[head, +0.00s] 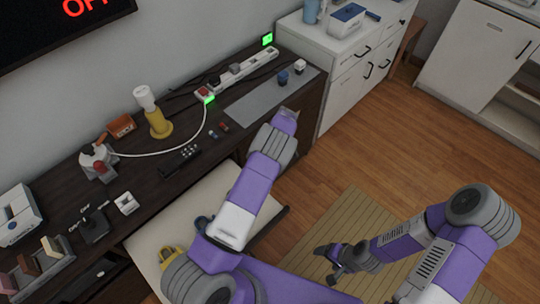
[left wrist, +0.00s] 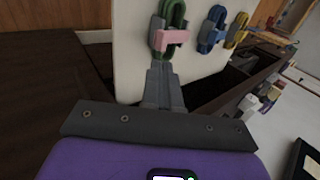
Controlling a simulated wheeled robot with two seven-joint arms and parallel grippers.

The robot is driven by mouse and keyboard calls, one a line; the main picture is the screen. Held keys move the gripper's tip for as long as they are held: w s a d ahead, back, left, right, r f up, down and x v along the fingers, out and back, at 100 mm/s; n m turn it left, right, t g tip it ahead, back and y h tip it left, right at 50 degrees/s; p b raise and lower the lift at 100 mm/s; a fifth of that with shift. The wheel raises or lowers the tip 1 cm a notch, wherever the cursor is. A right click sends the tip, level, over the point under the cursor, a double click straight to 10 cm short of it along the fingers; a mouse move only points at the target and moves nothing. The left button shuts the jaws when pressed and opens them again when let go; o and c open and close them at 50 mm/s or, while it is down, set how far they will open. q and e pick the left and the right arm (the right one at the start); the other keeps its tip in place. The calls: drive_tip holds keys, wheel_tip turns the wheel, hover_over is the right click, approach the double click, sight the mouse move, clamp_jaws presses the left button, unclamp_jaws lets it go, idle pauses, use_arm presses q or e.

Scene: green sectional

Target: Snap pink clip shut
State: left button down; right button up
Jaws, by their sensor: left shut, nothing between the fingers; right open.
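The pink clip (left wrist: 172,38) is a pink piece across a dark green loop, on a pale panel (left wrist: 135,65) in the left wrist view. My left gripper (left wrist: 164,68) is shut and empty, its fingertips just below the pink piece; I cannot tell whether they touch it. Whether the clip is open or shut is unclear. In the head view my left arm covers the pink clip and the left fingertips are hidden. My right gripper (head: 329,264) is open and empty over the floor, away from the panel.
A blue clip (left wrist: 212,30) and a yellow clip (left wrist: 237,30) sit right of the pink one. In the head view the pale panel (head: 150,240) adjoins the dark desk (head: 145,185), which holds a yellow lamp (head: 158,122) and a power strip (head: 240,72).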

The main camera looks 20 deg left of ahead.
use_arm(q)
drive_tip(key=shift+w+d+r+b, duration=0.15)
drive_tip(key=shift+w+d+r, duration=0.15)
drive_tip(key=shift+w, duration=0.45)
drive_tip(key=shift+w+d+r+b, duration=0.1)
drive_tip(key=shift+w+d+r, duration=0.2)
drive_tip(key=shift+w, duration=0.45)
drive_tip(key=shift+w+d+r+b, duration=0.15)
drive_tip(key=shift+w+d, duration=0.25)
drive_tip(key=shift+w, duration=0.35)
drive_tip(key=shift+r, duration=0.1)
